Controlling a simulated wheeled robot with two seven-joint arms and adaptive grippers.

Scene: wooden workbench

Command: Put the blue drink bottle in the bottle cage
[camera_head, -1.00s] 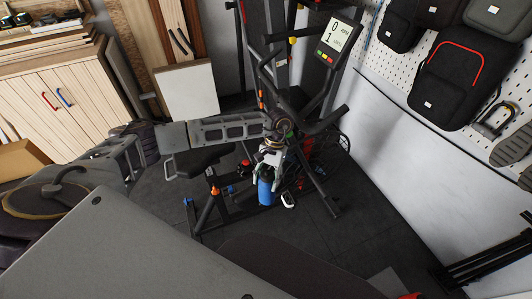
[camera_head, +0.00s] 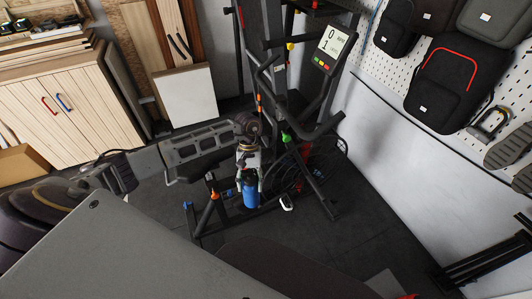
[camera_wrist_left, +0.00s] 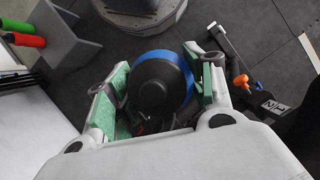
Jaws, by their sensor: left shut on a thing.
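The blue drink bottle (camera_head: 250,196) hangs upright below my left gripper (camera_head: 248,180), beside the exercise bike's frame. My left gripper is shut on the bottle near its top. In the left wrist view, the bottle's dark cap (camera_wrist_left: 158,86) and blue shoulder sit between the green-padded fingers of the gripper (camera_wrist_left: 155,98). I cannot make out the bottle cage in either view; the arm and bottle cover part of the bike frame. My right gripper is not in view.
The exercise bike (camera_head: 290,150) stands around the bottle, with a console (camera_head: 335,42) and a green knob (camera_head: 286,137). A white part (camera_head: 286,203) lies low to the bottle's right. Dark floor (camera_head: 340,235) is clear in front. A pegboard wall with bags is at right.

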